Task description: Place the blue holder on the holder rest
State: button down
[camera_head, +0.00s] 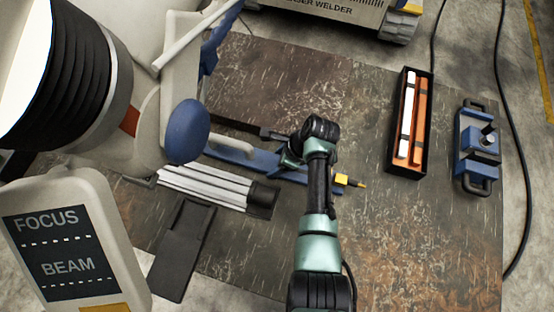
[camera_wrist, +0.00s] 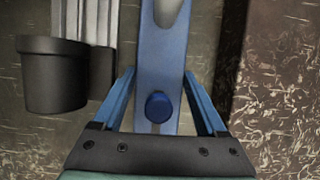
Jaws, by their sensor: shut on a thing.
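A long blue bar (camera_wrist: 161,60), seemingly the blue holder, runs between my gripper's fingertips (camera_wrist: 160,74) in the wrist view. Both fingertips press against its sides, and a round blue knob (camera_wrist: 159,107) sits on it nearer the palm. In the head view the bar (camera_head: 262,160) lies slantwise low over the worktop, and my wrist hides part of it. I cannot tell for sure which thing is the holder rest; a blue fixture with black handles (camera_head: 479,146) stands at the right.
A black box (camera_head: 409,122) with white and orange bars stands right of my arm. White rails with a black end cup (camera_head: 262,197) lie close left of my gripper. A large machine (camera_head: 125,80) fills the left. The worktop (camera_head: 420,240) is clear at lower right.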

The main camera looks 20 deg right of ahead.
jog(key=shift+w, duration=0.1)
jog(key=shift+c, duration=1.9)
grip_release()
jog(key=shift+f, duration=0.15)
jog(key=o, duration=0.4)
